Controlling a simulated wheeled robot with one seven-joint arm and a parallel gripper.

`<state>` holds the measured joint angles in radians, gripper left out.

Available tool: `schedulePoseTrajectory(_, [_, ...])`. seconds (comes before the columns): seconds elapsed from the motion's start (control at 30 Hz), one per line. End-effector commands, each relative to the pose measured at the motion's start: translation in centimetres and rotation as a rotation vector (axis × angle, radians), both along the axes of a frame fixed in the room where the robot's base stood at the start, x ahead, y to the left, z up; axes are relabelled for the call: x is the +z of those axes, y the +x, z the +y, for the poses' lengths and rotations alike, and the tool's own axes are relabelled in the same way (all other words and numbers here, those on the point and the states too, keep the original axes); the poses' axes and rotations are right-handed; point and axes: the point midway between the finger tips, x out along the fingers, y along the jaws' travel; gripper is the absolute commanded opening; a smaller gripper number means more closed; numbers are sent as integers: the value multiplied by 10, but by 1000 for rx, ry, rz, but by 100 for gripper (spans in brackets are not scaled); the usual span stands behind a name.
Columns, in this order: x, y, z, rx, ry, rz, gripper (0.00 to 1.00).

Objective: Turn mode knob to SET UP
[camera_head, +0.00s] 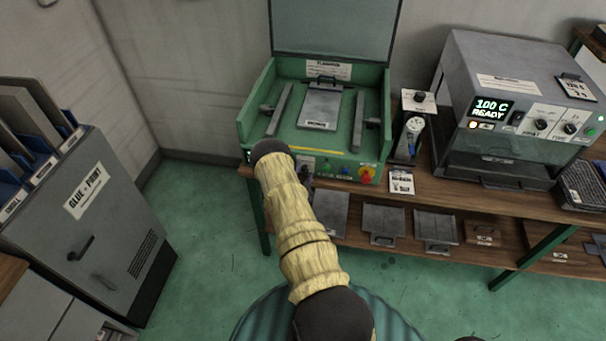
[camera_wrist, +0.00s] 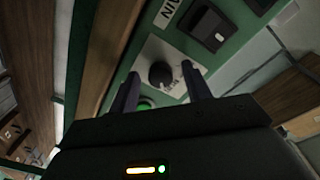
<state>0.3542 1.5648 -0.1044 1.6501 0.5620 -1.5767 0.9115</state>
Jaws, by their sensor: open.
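The mode knob (camera_wrist: 160,75) is round and black, on a white label plate on the green front panel (camera_wrist: 172,38) in the wrist view. Its printed positions are too small and tilted to read, so I cannot tell where it points. My gripper (camera_wrist: 159,70) is open, with one finger to each side of the knob in the picture. I cannot tell whether either finger touches it. In the head view the green machine (camera_head: 315,142) stands on the bench with its lid up. My arm hides the gripper and part of the front panel there.
A black rocker switch (camera_wrist: 208,28) sits near the knob, and a green-lit button (camera_wrist: 147,103) lies beside the left finger. A grey oven (camera_head: 510,95) reads 100 C READY. A grey glue-print cabinet (camera_head: 95,215) stands left.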

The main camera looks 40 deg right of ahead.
Motion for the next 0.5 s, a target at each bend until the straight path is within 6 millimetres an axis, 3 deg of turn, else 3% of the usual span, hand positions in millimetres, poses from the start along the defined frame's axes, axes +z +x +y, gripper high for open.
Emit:
schedulePoseTrajectory(0.03, [0,0,0,0,0,0,47])
schedulePoseTrajectory(0.27, [0,0,0,0,0,0,4])
schedulePoseTrajectory(0.5, [0,0,0,-1,-7,8,4])
